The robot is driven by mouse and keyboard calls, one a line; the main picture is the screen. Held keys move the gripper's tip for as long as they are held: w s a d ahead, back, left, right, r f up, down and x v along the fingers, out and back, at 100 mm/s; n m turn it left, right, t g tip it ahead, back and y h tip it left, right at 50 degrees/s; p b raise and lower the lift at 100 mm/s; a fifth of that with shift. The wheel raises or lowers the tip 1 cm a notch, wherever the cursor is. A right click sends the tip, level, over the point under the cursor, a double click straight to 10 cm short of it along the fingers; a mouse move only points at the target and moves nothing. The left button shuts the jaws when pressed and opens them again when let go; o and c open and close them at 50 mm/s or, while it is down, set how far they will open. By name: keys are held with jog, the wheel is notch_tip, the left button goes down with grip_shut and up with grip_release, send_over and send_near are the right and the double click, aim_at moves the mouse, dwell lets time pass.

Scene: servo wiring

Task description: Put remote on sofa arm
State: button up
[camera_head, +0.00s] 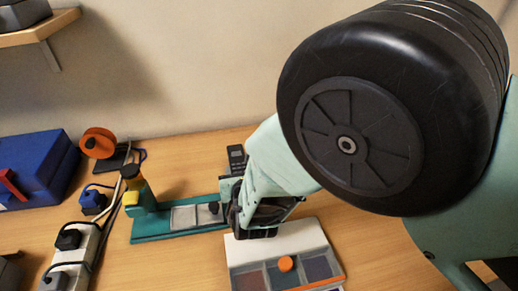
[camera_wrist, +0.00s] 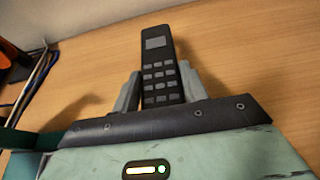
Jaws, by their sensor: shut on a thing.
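The remote (camera_wrist: 157,62) is a black handset with a small grey screen and rows of grey keys. In the wrist view it stands between the two fingers of my gripper (camera_wrist: 161,88), which is shut on it. Its lower end is hidden behind the gripper body. In the head view the top of the remote (camera_head: 236,156) shows just beyond my gripper (camera_head: 231,184), over the wooden table. I cannot tell whether it touches the table. No sofa arm shows in either view.
A teal base with grey pads (camera_head: 185,217) lies left of my gripper. A white tray with coloured compartments (camera_head: 239,256) is in front. A power strip (camera_head: 82,258), cables, an orange spool (camera_head: 98,143) and a blue box (camera_head: 38,168) stand left. A wall closes the back.

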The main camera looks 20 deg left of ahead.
jog(key=shift+f, duration=1.45)
jog(key=shift+f, duration=0.15)
jog(key=o, duration=1)
